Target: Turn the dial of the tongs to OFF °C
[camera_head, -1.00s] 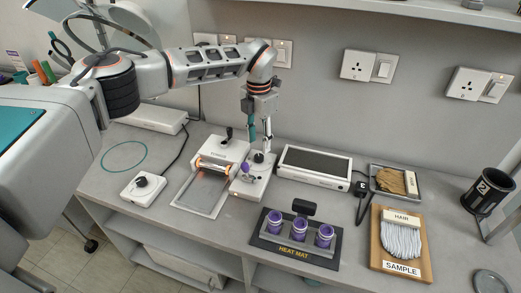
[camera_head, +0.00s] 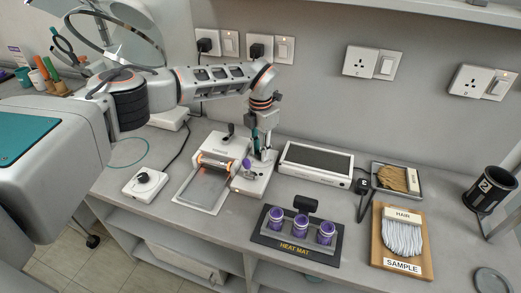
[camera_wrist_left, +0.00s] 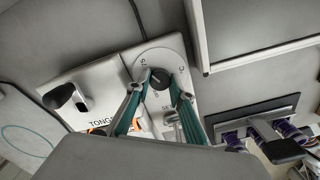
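The tongs unit (camera_head: 215,165) is a white device with a glowing orange roller over a grey plate. Its dial (camera_wrist_left: 160,78) is a dark round knob on a pale marked disc, seen from above in the left wrist view. My left gripper (camera_head: 262,156) points down at the dial in the head view. In the left wrist view its teal-padded fingertips (camera_wrist_left: 160,75) flank the knob, one on each side. Whether both fingertips press on it I cannot tell. The fingers hide part of the disc's lettering. My right gripper is in neither view.
A white box with a dark top (camera_head: 316,164) stands just right of the dial. A small white box with a black knob (camera_head: 146,184) sits at left. The hair sample board (camera_head: 401,257) lies at right.

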